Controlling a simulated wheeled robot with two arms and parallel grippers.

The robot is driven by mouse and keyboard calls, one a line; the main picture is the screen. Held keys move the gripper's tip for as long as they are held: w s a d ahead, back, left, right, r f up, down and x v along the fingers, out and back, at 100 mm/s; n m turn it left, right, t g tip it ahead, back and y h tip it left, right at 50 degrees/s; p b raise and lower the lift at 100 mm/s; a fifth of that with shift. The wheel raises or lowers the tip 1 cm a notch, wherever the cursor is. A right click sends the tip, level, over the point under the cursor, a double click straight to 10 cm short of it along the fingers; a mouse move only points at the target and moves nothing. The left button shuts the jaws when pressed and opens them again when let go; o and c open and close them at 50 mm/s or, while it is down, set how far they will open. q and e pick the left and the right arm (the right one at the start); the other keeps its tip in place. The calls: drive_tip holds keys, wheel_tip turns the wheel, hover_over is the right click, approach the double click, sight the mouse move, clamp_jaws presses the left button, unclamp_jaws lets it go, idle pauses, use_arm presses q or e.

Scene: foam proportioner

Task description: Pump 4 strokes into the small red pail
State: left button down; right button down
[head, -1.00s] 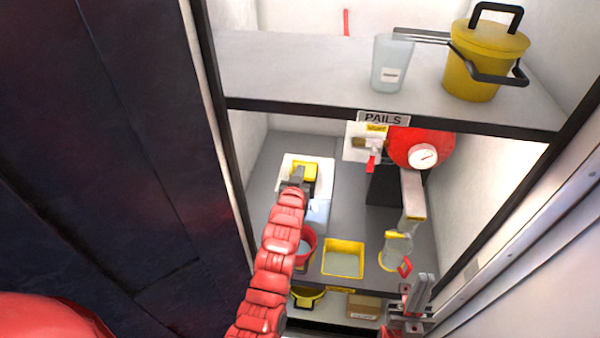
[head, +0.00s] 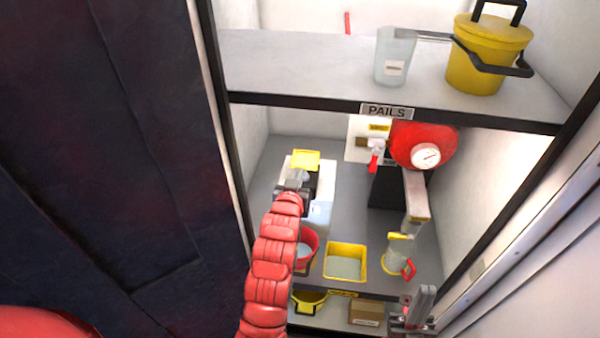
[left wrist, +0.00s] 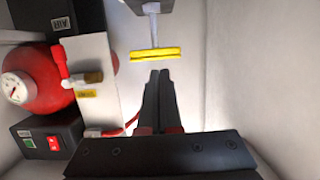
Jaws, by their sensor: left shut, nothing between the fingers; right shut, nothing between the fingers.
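The pump's yellow handle (head: 305,158) stands raised on a grey rod above the dark pump body at the back left of the middle shelf. In the left wrist view it is a yellow bar (left wrist: 155,54) on its rod. My left gripper (head: 293,187) is shut and empty near the handle; in the left wrist view its fingertips (left wrist: 160,73) appear close to the bar, not around it. The small red pail (head: 310,245) stands in front of the pump, partly hidden by my left arm, pale inside. My right gripper (head: 413,312) is shut and empty at the lower right.
A square yellow tub (head: 345,262) stands right of the pail. A clear jug (head: 399,251) with yellow trim is farther right. A red tank with gauge (head: 425,150) and a red-levered valve (head: 374,158) stand behind. The upper shelf (head: 310,70) overhangs the workspace.

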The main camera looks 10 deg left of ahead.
use_arm(q)
drive_tip(key=shift+v, duration=1.3)
drive_tip(key=shift+r, duration=0.1)
idle(3.3)
wheel_tip(320, 180, up, 5)
drive_tip(key=shift+w+d, duration=0.1)
drive_tip(key=shift+w, duration=0.05)
idle(0.3)
